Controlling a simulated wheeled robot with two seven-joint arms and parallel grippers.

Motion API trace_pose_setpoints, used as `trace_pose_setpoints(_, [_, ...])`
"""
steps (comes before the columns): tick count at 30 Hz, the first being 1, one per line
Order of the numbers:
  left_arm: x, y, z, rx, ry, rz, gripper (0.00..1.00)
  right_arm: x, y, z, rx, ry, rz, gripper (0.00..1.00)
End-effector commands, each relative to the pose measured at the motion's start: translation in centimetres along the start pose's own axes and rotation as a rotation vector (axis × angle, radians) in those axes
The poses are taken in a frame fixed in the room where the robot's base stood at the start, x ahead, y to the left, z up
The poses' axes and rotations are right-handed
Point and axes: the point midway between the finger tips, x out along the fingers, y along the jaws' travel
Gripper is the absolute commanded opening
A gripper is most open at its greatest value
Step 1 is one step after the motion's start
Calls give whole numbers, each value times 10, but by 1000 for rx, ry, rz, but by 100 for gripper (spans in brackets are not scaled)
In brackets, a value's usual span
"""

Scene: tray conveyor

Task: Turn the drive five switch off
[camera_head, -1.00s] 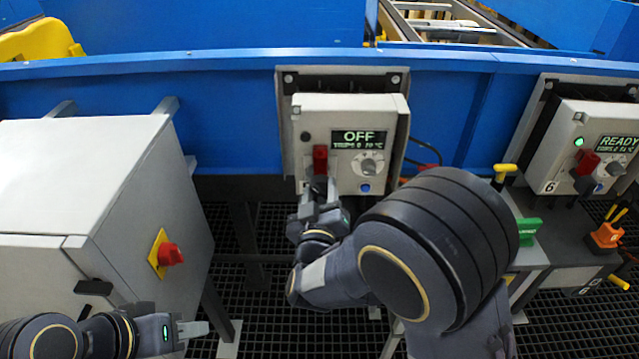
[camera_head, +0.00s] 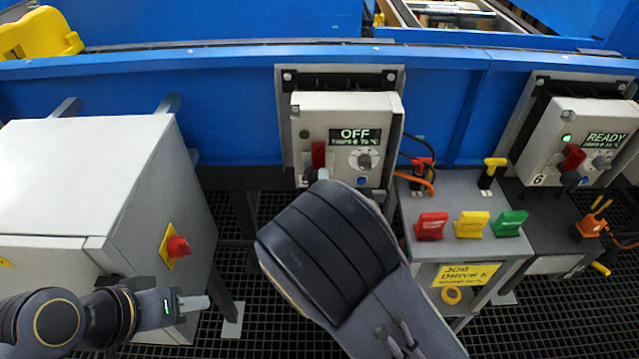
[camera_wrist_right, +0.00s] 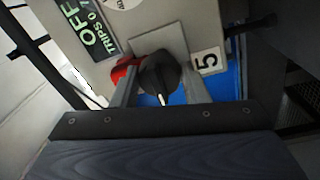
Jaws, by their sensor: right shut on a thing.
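The drive five box (camera_head: 374,110) hangs on the blue beam, and its display (camera_head: 355,136) reads OFF. Its red switch handle (camera_head: 318,154) stands upright at the left of the front. My right gripper (camera_wrist_right: 162,92) is at this switch, its fingers either side of a black knob (camera_wrist_right: 160,70) and shut on it. In the head view my right forearm hides most of that gripper. My left gripper (camera_head: 195,303) is low at the left, away from the box; its jaw gap is unclear.
A grey cabinet (camera_head: 75,185) with a red knob (camera_head: 178,246) stands at the left. A small table (camera_head: 412,190) at the right bears red, yellow and green tags (camera_head: 508,223). The drive six box (camera_head: 570,115) reads READY farther right.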

Motion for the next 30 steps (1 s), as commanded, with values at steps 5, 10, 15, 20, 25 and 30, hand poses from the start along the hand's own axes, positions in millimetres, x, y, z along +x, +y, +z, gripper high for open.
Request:
trace_pose_setpoints(5, [-3,1,-1,0,0,0,36,0,0,0,-48,3,-1,18])
trace_pose_setpoints(10, [-3,2,-2,0,0,0,36,0,0,0,-65,4,-1,18])
trace_pose_setpoints(15, [-3,2,-2,0,0,0,36,0,0,0,-68,4,-1,18])
trace_pose_setpoints(20, [-3,2,-2,0,0,0,36,0,0,0,-68,5,-1,18])
trace_pose_setpoints(25, [-3,2,-2,0,0,0,36,0,0,0,-67,5,-1,59])
trace_pose_setpoints(30, [-3,2,-2,0,0,0,36,0,0,0,-66,5,-1,62])
